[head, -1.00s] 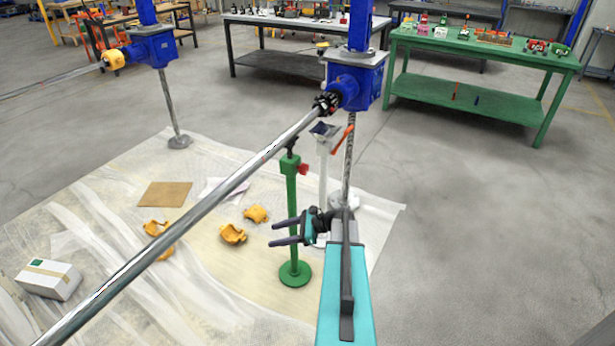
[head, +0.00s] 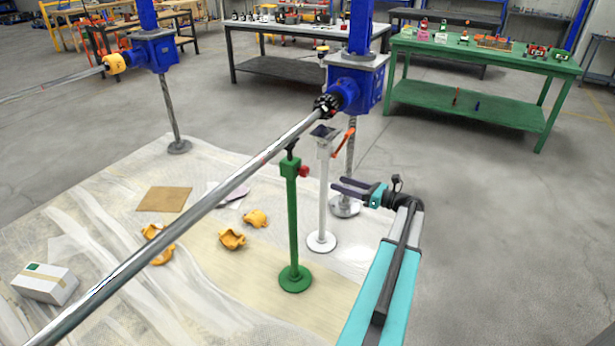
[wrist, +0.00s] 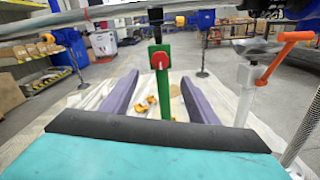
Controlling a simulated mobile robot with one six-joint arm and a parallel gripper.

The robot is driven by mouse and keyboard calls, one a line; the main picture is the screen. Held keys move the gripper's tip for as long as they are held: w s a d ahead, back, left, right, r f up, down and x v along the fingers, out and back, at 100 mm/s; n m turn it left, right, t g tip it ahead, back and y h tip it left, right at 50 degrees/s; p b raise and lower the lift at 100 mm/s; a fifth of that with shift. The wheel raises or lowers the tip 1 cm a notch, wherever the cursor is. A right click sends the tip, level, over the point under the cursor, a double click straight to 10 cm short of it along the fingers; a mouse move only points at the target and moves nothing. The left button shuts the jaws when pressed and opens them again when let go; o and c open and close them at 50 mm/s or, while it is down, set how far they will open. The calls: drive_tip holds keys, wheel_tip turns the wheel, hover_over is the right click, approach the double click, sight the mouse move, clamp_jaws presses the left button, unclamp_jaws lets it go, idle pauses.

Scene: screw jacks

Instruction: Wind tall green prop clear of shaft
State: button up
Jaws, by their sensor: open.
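The tall green prop (head: 292,225) stands upright on its round base on the sheeted floor, below the long steel shaft (head: 200,210). Its dark top is close under the shaft; whether they touch I cannot tell. A red knob (head: 304,171) sits on its collar; the knob faces me in the wrist view (wrist: 160,60). My gripper (head: 345,188) is open and empty, to the right of the prop. In the wrist view the prop (wrist: 164,85) stands ahead between the two fingers (wrist: 153,90), apart from them.
A white prop (head: 323,195) with an orange handle (head: 343,143) stands just right of the green one, near a blue jack (head: 355,80) and its screw. Orange shells (head: 232,239), a brown board (head: 164,196) and a carton (head: 45,283) lie left. The floor at right is clear.

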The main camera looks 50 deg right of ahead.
sight(306, 173)
drive_tip(key=shift+w, duration=0.1)
drive_tip(key=x, duration=1.3)
drive_tip(key=shift+w, duration=0.35)
drive_tip(key=c, duration=1)
drive_tip(key=shift+a+f, duration=0.1)
drive_tip(key=shift+a, duration=0.2)
drive_tip(key=shift+c, duration=0.2)
drive_tip(key=shift+d, duration=0.1)
